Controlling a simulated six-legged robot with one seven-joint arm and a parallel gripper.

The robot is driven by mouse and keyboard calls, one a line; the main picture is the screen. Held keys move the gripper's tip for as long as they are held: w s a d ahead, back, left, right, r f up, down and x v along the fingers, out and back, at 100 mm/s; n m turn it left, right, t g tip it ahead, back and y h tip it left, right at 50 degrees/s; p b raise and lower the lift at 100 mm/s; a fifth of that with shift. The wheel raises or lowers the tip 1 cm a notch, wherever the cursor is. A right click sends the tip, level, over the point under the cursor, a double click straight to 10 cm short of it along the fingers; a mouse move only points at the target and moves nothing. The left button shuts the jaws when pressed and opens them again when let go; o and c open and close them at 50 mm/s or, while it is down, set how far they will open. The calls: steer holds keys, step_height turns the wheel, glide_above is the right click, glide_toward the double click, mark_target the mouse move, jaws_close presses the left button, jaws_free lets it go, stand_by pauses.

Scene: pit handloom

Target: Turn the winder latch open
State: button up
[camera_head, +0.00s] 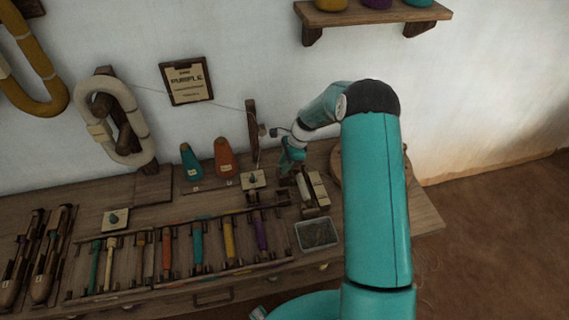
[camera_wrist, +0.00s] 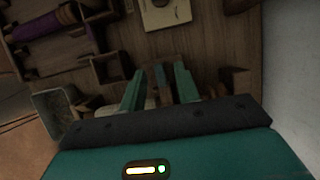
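The winder (camera_head: 313,192), a small wooden frame with a pale roll, stands at the right end of the bench. My gripper (camera_head: 287,163) is over its back left side, pointing down. In the wrist view my gripper (camera_wrist: 159,84) has its two teal fingers spread apart. A narrow brown and grey upright piece (camera_wrist: 162,88) shows in the gap between them. It may be the winder latch, but the view is too dark to be sure. I see room on both sides of it and cannot tell whether either finger touches it. In the head view my arm and gripper partly cover the winder.
A pale square plate (camera_head: 253,179) with a dark knob lies left of the winder. A grey tray (camera_head: 317,234) sits in front of it. A rack of coloured bobbins (camera_head: 196,243) fills the bench to the left. A wooden post (camera_head: 252,128) stands behind.

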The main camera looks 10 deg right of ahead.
steer(key=shift+c, duration=0.4)
jaws_close()
steer(key=shift+n, duration=0.4)
steer(key=n+g, duration=0.1)
steer(key=n, duration=0.2)
steer(key=shift+w+n+g, duration=0.2)
steer(key=shift+n+g, duration=0.2)
steer(key=n+g+h, duration=0.1)
steer(key=n, duration=0.3)
steer(key=shift+w+a+n, duration=0.1)
steer(key=shift+n, duration=0.2)
steer(key=n+g+h, duration=0.1)
steer(key=n, duration=0.3)
steer(key=shift+a+h, duration=0.1)
steer(key=shift+h, duration=0.3)
steer(key=n, duration=0.2)
steer(key=n+h, duration=0.1)
steer(key=n, duration=0.1)
steer(key=shift+w+a+n+g+h, duration=0.1)
steer(key=shift+n+g+h, duration=0.2)
